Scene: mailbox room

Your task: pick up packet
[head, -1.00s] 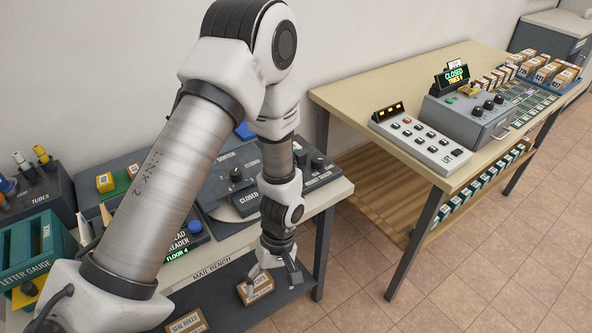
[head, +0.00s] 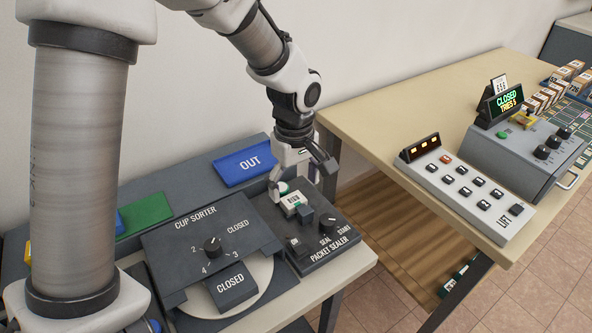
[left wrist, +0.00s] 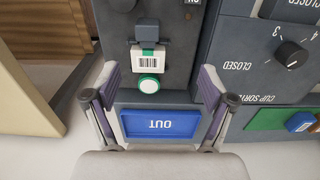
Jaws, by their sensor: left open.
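A small white packet (head: 292,203) with a barcode label and a green round end sits on the packet sealer (head: 335,240), at the back of its top. In the left wrist view the packet (left wrist: 148,62) shows upper centre, with its green-and-white round end (left wrist: 148,85) towards the gripper. My left gripper (head: 302,180) is open just above and behind the packet. In the left wrist view its two fingers (left wrist: 160,82) stand apart on either side of the round end, with gaps. Contact is not visible. My right gripper is in neither view.
The cup sorter (head: 205,245) stands left of the sealer, with a blue OUT tray (head: 245,163) behind. A wooden table (head: 375,105) at the right holds a LIFT button panel (head: 465,190) and a grey machine showing CLOSED (head: 525,140). The wall is close behind.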

